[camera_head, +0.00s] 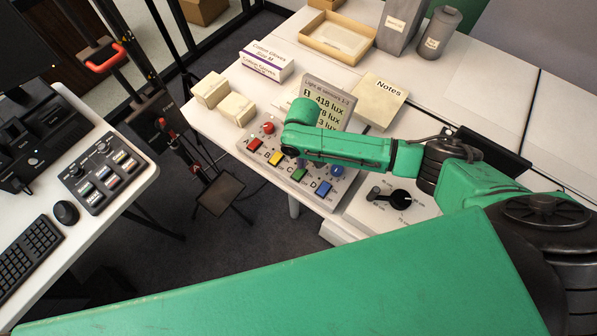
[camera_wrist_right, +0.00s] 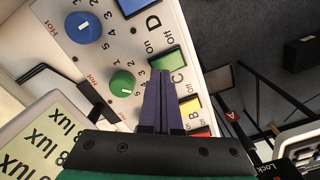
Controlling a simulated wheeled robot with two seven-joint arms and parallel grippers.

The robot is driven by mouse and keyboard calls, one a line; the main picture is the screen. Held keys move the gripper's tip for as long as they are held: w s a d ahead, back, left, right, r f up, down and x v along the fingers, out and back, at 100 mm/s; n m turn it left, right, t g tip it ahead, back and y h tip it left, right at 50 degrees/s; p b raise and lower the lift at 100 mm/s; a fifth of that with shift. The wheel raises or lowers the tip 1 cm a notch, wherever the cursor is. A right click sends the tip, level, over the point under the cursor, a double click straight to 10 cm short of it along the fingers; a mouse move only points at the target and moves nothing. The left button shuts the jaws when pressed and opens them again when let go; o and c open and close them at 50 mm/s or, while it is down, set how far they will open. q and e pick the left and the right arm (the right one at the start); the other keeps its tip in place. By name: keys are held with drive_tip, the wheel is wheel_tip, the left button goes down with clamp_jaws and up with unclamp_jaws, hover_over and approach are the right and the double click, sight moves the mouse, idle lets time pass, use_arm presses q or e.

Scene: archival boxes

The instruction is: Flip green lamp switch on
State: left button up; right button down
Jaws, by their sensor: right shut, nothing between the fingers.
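The green lamp switch (camera_head: 299,175) is a rocker in a row of coloured switches on the grey control panel (camera_head: 262,172). In the right wrist view the green switch (camera_wrist_right: 168,61) is by the letter C, with "On" and "Off" marked at its sides. My right gripper (camera_wrist_right: 160,74) is shut and empty, its fingertips over the near edge of the green switch. Whether they touch it I cannot tell. A green knob (camera_wrist_right: 122,83) is beside it. In the head view my right arm hides part of the panel and most of the gripper. My left gripper is not in view.
Red (camera_head: 254,145), yellow (camera_head: 275,158) and blue (camera_head: 323,188) switches flank the green one closely. A lux display (camera_head: 328,100) stands behind the panel. A box with a black dial (camera_head: 400,199) is to the right, and Notes (camera_head: 381,97) lie behind.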

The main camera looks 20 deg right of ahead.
drive_tip(key=shift+s+f+b, duration=0.1)
drive_tip(key=shift+f+b, duration=0.45)
drive_tip(key=shift+f, duration=0.45)
idle(0.7)
wheel_tip(320, 180, up, 7)
drive_tip(key=p, duration=0.8)
drive_tip(key=shift+r, duration=0.1)
